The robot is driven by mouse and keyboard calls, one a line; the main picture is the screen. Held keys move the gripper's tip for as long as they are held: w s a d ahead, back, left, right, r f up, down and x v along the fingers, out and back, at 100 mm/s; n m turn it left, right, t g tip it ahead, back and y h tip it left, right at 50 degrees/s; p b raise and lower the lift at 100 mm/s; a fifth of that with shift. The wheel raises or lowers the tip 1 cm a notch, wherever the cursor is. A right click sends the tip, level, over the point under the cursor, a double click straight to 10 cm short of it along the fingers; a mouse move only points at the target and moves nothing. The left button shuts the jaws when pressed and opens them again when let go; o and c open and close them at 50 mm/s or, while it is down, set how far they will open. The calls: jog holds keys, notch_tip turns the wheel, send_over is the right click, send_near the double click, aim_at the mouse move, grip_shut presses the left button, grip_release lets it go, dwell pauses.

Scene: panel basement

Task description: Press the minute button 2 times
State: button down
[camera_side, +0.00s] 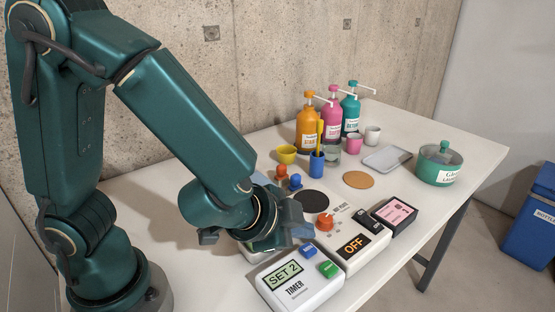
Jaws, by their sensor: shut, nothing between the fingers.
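The white timer (298,284) lies on the table at the front, and its display (283,275) reads "SET 2". It has a blue button (308,251) at its back edge and a green button (328,269) at its right. The button labels are too small to read, so I cannot tell for sure which is the minute button. My gripper (300,229) is shut and empty, just behind the timer and near the blue button. The wrist partly hides the fingers, and both buttons show clear of it.
A white hot plate unit (345,237) reading "OFF" stands right behind the timer, with a dark box (394,213) beside it. A blue bin (530,222) is on the floor.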

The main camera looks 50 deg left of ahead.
aim_at(302, 251)
jog(key=shift+r, duration=2)
jog(key=s+a+r+n+y, duration=0.25)
jog(key=a+r+n, duration=0.35)
jog(key=a, duration=0.4)
jog(key=s+d+f+n+g+h, duration=0.1)
jog(key=s+d+f+g+h, duration=0.1)
jog(key=s, duration=0.8)
jog(key=shift+d+n+g+h, duration=0.4)
jog(key=shift+d+g+h, duration=0.4)
jog(key=shift+d, duration=0.1)
jog(key=shift+w, duration=0.1)
